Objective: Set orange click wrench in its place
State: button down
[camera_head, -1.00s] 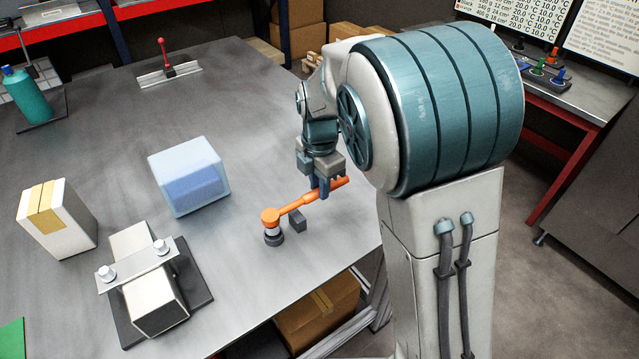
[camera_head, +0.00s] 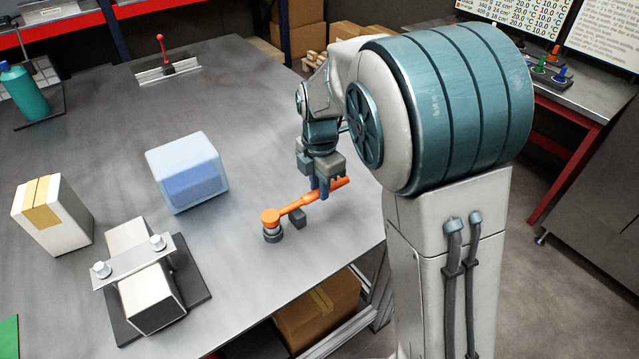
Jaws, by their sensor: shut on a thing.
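The orange click wrench (camera_head: 298,203) lies near the right edge of the grey table (camera_head: 235,100). Its round orange head sits over a small dark cylinder with a light band (camera_head: 272,234). A small dark block (camera_head: 297,217) is beside or under its shaft. My gripper (camera_head: 324,187) points down and is shut on the wrench's handle near its right end. The fingers and my arm hide part of the handle.
A translucent blue box (camera_head: 187,172) stands left of the wrench. A white clamped block on a dark base (camera_head: 150,290), a white carton with a tan stripe (camera_head: 53,215), a teal bottle (camera_head: 25,92) and a red lever (camera_head: 164,52) also stand on the table.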

jog(key=shift+f+b, duration=0.55)
jog(key=shift+f, duration=0.15)
jog(key=c, duration=1.2)
grip_release()
notch_tip(320, 180, up, 14)
jog(key=shift+f, duration=0.1)
jog(key=shift+d, duration=0.1)
